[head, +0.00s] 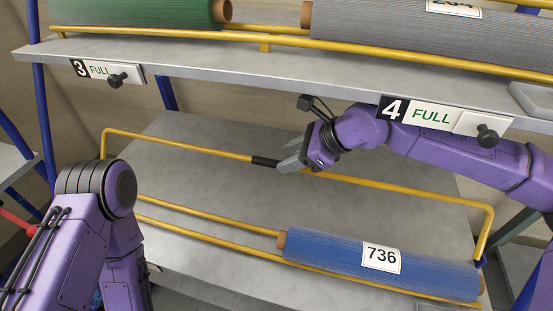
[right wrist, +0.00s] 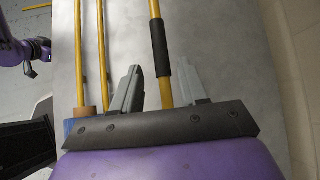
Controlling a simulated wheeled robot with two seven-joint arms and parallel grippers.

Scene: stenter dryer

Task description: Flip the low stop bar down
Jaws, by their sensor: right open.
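The low stop bar (head: 400,188) is a yellow U-shaped bar with bent ends, spanning the lower shelf behind the blue roll. It has a black grip sleeve (head: 265,162) near its middle. My right gripper (head: 288,160) is at the bar just right of the sleeve. In the right wrist view the fingers of the right gripper (right wrist: 155,92) are open, one on each side of the bar (right wrist: 165,92), with the sleeve (right wrist: 160,48) just ahead. No contact can be made out. My left arm is at the lower left; the left gripper's fingers cannot be made out.
A blue roll (head: 330,262) labelled 736 lies on yellow rails on the lower shelf (head: 200,150). Green and grey rolls lie on top.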

